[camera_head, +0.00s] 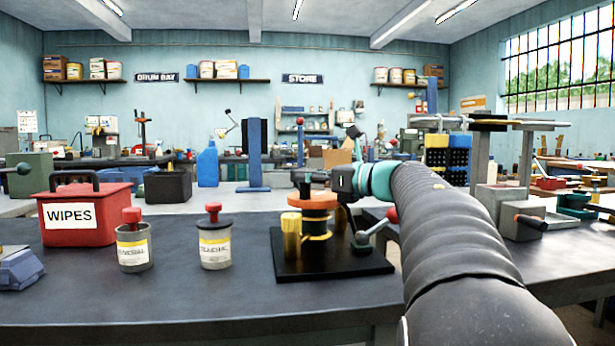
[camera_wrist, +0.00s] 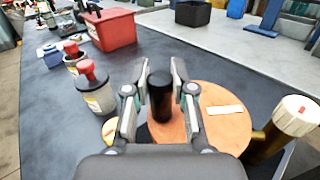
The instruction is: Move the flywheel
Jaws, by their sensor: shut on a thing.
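The flywheel is an orange disc (camera_head: 318,202) lying flat on top of a device with a black base plate (camera_head: 375,265). In the wrist view the disc (camera_wrist: 228,128) carries a white label and an upright black handle (camera_wrist: 160,98) near its rim. My gripper (camera_wrist: 162,84) is shut on this handle, one finger on each side. The handle also shows in the head view (camera_head: 305,188). My fingers hide part of the disc.
Two labelled cans with red knobs, one left (camera_head: 133,243) and one right (camera_head: 214,240), stand left of the device. A red WIPES box (camera_head: 95,215) is behind them. A lever with a red ball (camera_head: 392,215) is close to my arm on the right. The bench front is clear.

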